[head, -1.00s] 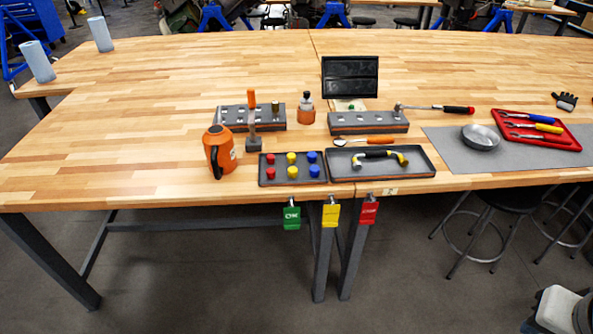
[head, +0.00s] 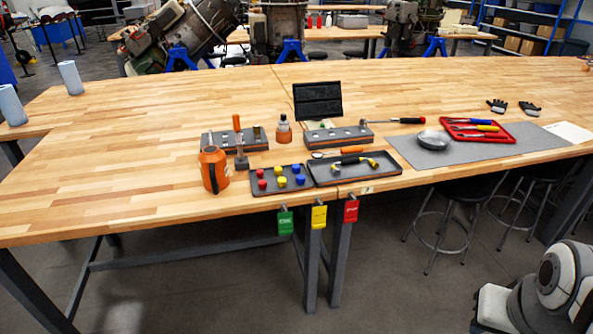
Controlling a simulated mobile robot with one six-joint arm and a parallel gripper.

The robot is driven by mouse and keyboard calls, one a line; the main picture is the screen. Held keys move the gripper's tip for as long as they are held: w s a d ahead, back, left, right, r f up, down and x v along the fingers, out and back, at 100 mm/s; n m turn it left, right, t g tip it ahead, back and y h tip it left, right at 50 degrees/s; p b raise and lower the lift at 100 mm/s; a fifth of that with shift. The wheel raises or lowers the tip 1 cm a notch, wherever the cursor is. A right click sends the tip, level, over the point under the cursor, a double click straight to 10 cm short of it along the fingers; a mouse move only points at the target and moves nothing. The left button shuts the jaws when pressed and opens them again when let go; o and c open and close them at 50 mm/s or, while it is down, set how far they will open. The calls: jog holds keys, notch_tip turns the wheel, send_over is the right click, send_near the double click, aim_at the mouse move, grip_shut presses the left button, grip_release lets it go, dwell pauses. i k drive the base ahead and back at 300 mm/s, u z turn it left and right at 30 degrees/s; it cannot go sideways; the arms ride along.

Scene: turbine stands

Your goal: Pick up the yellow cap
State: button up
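Two yellow caps stand in the middle column of a small dark tray (head: 262,204) near the front edge of the wooden table. The rear yellow cap (head: 295,169) is beside a rear blue cap (head: 300,169), and the front yellow cap (head: 281,182) is between a red cap (head: 262,184) and a blue cap (head: 299,180). Another red cap (head: 260,173) is at the rear left of the tray. A part of my arm shows at the lower right, well away from the tray; my gripper is not in view.
An orange jug (head: 213,170) stands just left of the cap tray. A larger tray (head: 385,172) with a yellow-ended tool adjoins it on the right. Green, yellow and red tags hang below the front edge.

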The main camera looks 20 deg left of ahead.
aim_at(280, 180)
jog(key=u, duration=1.3)
jog(key=i, duration=1)
jog(key=z, duration=0.05)
